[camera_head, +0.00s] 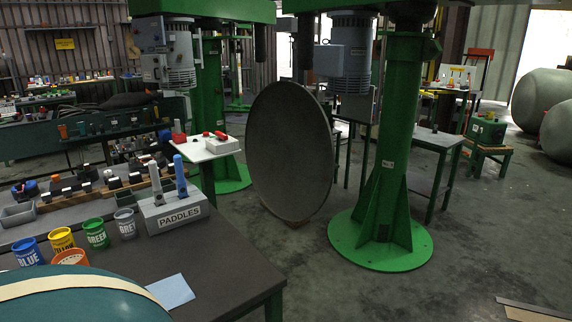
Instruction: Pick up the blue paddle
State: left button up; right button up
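The blue paddle (180,176) stands upright in a grey holder (160,220) labelled PADDLES, on the dark table at the left. Only its upper part shows; its lower end is hidden in the holder. A grey-beige paddle (155,180) stands upright just left of it in the same holder. Neither of my grippers shows in this view.
Several colored cups, including a green one (95,233), stand left of the holder. A blue sheet (171,291) lies on the dark table (215,262) near its front. A teal rounded object (95,300) fills the lower left corner. A large grey disc (290,150) stands beyond the table.

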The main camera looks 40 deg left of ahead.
aim_at(184, 194)
jog(key=i+u, duration=0.1)
jog(key=i, duration=0.4)
jog(key=i+l+u, duration=0.1)
jog(key=i, duration=0.4)
jog(key=i+l+u, duration=0.1)
jog(key=i, duration=0.4)
jog(key=i+u, duration=0.2)
jog(key=u, duration=0.2)
jog(key=i+u, duration=0.45)
jog(key=u, duration=0.3)
jog(key=i+l+u, duration=0.15)
jog(key=u, duration=0.2)
jog(key=i, duration=0.05)
